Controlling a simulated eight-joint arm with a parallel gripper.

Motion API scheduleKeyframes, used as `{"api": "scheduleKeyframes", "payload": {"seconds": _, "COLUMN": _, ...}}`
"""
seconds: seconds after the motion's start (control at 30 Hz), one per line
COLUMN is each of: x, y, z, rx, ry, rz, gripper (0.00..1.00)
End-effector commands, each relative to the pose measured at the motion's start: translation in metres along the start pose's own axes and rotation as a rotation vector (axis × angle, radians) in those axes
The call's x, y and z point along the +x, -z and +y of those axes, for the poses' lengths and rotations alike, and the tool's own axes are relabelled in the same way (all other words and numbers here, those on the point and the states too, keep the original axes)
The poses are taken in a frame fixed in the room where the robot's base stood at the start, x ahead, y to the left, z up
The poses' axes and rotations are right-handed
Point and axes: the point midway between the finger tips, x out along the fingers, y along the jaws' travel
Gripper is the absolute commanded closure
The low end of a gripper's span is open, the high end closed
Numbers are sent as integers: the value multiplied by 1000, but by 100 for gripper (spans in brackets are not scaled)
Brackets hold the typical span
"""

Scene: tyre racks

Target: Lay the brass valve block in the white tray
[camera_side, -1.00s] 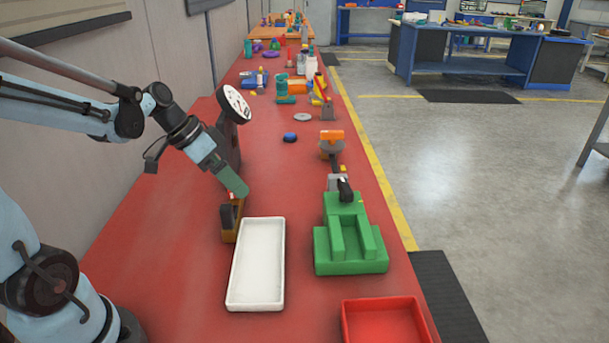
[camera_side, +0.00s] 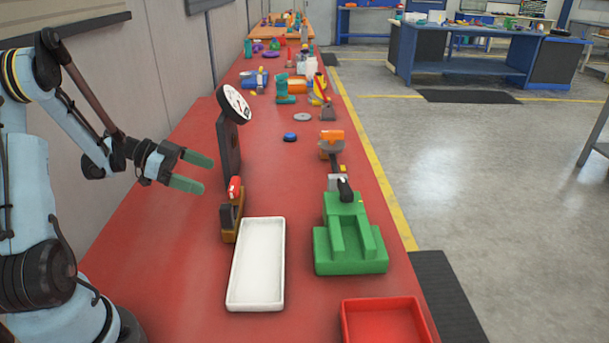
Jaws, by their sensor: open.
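The brass valve block (camera_side: 230,231), a brownish-gold block with a dark grey part and a red top piece, stands on the red bench at the far left corner of the white tray. It looks upright and outside the tray, close to the rim; I cannot tell whether they touch. The white tray (camera_side: 257,267) is long, shallow and empty. My gripper (camera_side: 208,176) is open and empty, its two green fingers spread. It is in the air to the left of the block and higher, apart from it.
A dial gauge on a dark stand (camera_side: 229,147) rises behind the block, near my gripper. A green fixture (camera_side: 350,246) stands right of the tray, and a red tray (camera_side: 345,325) lies at the front right. A blue knob (camera_side: 290,137) lies farther back. The bench's left front is clear.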

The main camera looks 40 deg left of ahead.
Motion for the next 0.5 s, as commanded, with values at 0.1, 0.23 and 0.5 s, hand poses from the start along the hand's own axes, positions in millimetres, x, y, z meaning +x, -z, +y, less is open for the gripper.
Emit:
{"api": "scheduleKeyframes", "payload": {"seconds": 0.1, "x": 19, "y": 0, "z": 0, "rx": 0, "ry": -3, "rz": 0, "gripper": 0}}
{"api": "scheduleKeyframes", "payload": {"seconds": 0.23, "x": 29, "y": 0, "z": 0, "rx": -1, "ry": -1, "rz": -1, "gripper": 0}}
{"api": "scheduleKeyframes", "payload": {"seconds": 0.5, "x": 59, "y": 0, "z": 0, "rx": -1, "ry": -3, "rz": -1, "gripper": 0}}
